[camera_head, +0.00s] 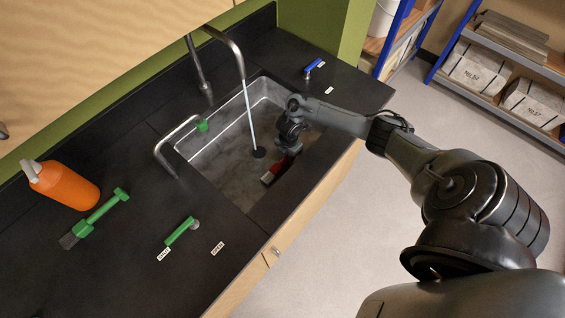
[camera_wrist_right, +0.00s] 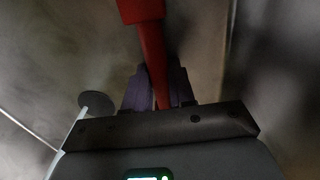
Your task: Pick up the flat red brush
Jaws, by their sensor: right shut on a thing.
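The flat red brush (camera_head: 272,173) is inside the sink, toward its front right side. In the right wrist view its red handle (camera_wrist_right: 152,45) runs down from the top edge into my gripper. My right gripper (camera_head: 287,152) reaches into the sink and is shut on the brush's handle; the fingers (camera_wrist_right: 158,88) show on both sides of it in the wrist view. The bristles are not clearly seen. Whether the brush touches the sink floor cannot be told. My left gripper is not in view.
The grey sink (camera_head: 215,172) has a tall faucet (camera_head: 238,58) and a stream of water falling beside my gripper.

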